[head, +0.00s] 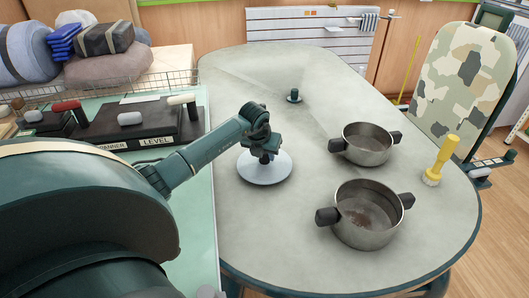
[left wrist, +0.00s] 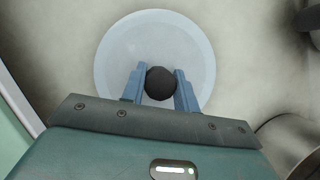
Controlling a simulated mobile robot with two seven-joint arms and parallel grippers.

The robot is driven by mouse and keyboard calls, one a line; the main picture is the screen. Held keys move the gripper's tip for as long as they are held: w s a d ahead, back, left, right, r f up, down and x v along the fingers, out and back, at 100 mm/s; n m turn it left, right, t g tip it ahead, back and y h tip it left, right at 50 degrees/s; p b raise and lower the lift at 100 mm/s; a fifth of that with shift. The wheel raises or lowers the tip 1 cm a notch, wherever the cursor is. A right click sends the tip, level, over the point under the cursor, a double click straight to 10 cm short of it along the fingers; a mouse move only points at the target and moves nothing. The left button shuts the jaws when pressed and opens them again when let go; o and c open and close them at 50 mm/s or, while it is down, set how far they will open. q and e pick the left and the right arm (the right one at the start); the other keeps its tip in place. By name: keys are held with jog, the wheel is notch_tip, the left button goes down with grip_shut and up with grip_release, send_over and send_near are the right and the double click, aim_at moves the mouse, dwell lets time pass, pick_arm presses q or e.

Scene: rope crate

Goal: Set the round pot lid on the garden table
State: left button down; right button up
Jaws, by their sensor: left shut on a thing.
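The round pot lid (head: 264,172) is a pale, flat disc with a dark knob. In the left wrist view the lid (left wrist: 155,45) lies beyond my fingers. My left gripper (head: 266,152) is shut on the lid's knob, which sits between the two blue fingers (left wrist: 161,84). The lid is level over the left part of the grey garden table (head: 330,100). I cannot tell whether its underside touches the tabletop. My right gripper is not in view.
Two steel pots with dark handles, one nearer (head: 366,238) and one farther (head: 367,158), stand right of the lid. A yellow-handled brush (head: 441,160) stands near the right edge. A small dark green object (head: 294,96) stands farther back. A counter with a black case (head: 135,127) is at left.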

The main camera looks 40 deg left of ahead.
pick_arm(q)
jog(key=shift+f+b, duration=0.4)
jog(key=shift+f, duration=0.05)
dwell(0.5)
jog(key=c, duration=1)
grip_release()
jog(key=v, duration=1.3)
jog(key=shift+p, duration=0.3)
jog(key=shift+r, duration=0.1)
